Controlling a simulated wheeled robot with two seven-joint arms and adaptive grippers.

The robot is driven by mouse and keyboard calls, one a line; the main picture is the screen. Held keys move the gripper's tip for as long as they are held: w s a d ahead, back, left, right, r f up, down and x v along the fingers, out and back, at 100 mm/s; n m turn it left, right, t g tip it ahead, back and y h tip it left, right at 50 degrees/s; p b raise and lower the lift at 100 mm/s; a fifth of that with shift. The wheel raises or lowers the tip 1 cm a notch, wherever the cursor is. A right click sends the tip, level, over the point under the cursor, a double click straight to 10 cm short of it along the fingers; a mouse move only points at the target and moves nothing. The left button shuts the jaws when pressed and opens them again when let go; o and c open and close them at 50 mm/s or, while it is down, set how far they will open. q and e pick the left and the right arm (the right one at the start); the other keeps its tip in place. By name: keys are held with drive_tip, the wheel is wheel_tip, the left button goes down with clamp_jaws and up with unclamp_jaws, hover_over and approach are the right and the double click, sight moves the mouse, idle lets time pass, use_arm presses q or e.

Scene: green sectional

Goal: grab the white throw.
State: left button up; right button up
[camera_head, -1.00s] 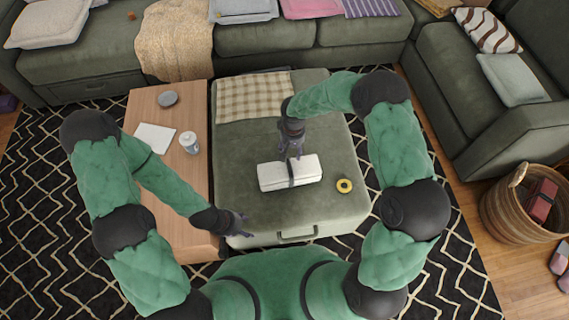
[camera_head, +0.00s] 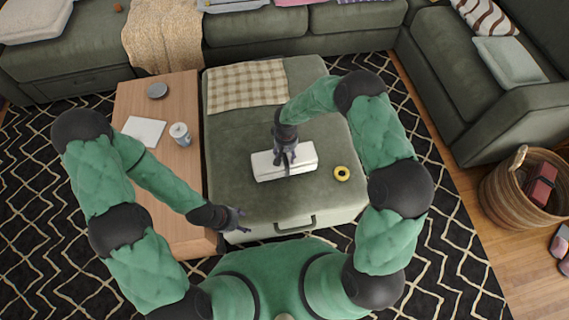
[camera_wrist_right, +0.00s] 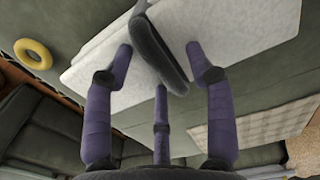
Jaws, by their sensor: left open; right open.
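The white throw (camera_head: 305,158) is a folded bundle with a dark band around its middle, lying on the green ottoman (camera_head: 235,160). My right gripper (camera_head: 285,160) is over the middle of the throw, its fingers pointing down. In the right wrist view the throw (camera_wrist_right: 240,35) fills the upper middle, and the open fingers of my right gripper (camera_wrist_right: 155,70) are spread over it, on both sides of the dark band (camera_wrist_right: 155,45). I cannot tell whether they touch it. My left gripper (camera_head: 236,222) is open and empty near the ottoman's front left corner.
A yellow ring (camera_head: 342,173) lies right of the throw. A checkered cloth (camera_head: 245,84) covers the ottoman's back left. A wooden table (camera_head: 165,100) at left holds a white can (camera_head: 180,134), a grey disc (camera_head: 157,90) and paper (camera_head: 144,130). A wicker basket (camera_head: 500,195) stands at right.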

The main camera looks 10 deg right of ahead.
clamp_jaws()
drive_tip(key=shift+r, duration=0.2)
